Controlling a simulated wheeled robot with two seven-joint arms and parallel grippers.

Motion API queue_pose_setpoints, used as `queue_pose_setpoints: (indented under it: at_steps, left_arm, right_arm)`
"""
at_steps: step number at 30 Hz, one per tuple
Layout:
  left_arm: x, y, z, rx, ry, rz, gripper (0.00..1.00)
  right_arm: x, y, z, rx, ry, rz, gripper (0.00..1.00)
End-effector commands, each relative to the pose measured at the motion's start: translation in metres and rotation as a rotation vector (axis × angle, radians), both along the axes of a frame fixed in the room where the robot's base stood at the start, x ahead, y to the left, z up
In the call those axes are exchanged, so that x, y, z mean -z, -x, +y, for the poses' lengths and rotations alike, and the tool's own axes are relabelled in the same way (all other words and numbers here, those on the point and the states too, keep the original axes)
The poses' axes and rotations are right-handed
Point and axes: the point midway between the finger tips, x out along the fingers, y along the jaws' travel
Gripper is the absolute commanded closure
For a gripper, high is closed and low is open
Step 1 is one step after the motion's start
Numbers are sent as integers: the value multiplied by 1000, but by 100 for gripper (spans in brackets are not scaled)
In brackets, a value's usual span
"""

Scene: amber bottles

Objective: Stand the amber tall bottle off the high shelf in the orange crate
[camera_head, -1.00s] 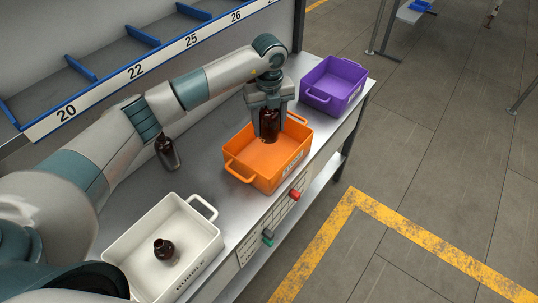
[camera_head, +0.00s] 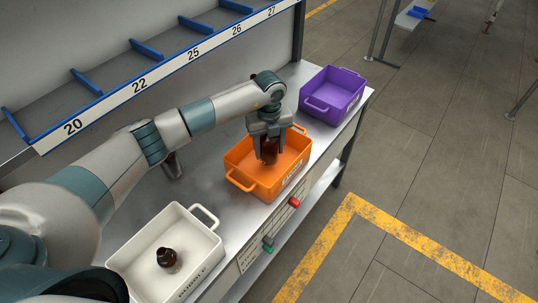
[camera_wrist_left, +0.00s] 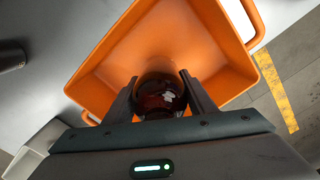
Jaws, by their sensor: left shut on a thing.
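The amber tall bottle (camera_head: 268,154) is upright between the fingers of my left gripper (camera_head: 269,146), which is shut on it. It is inside the orange crate (camera_head: 240,160), and the crate's walls surround it. In the left wrist view the bottle (camera_wrist_left: 160,96) shows from above between both fingers, with the orange crate (camera_wrist_left: 225,90) around it. Whether the bottle's base touches the crate floor I cannot tell. My right gripper is not in view.
A purple crate (camera_head: 338,92) stands behind the orange one. A white crate (camera_head: 200,272) in front holds a small amber bottle (camera_head: 166,258). Another dark bottle (camera_head: 174,168) stands on the bench, partly hidden by my left arm. The numbered shelf (camera_head: 135,82) rises at the left.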

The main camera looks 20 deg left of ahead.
Motion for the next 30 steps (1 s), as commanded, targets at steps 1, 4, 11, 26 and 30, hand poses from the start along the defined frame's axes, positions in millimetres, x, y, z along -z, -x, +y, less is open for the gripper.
queue_pose_setpoints:
  at_steps: [1, 4, 11, 26, 30]
  left_arm:
    - [0, 0, 0, 0, 0, 0, 77]
    - [6, 1, 0, 0, -1, 2, 77]
    - [31, 1, 0, 0, -1, 2, 77]
    - [40, 0, 0, 0, -1, 0, 40]
    - [39, 0, 0, 0, -1, 0, 31]
  right_arm:
    - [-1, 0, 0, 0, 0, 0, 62]
    - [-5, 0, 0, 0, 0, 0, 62]
    - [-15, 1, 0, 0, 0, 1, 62]
    - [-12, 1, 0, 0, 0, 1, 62]
    - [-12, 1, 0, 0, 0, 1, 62]
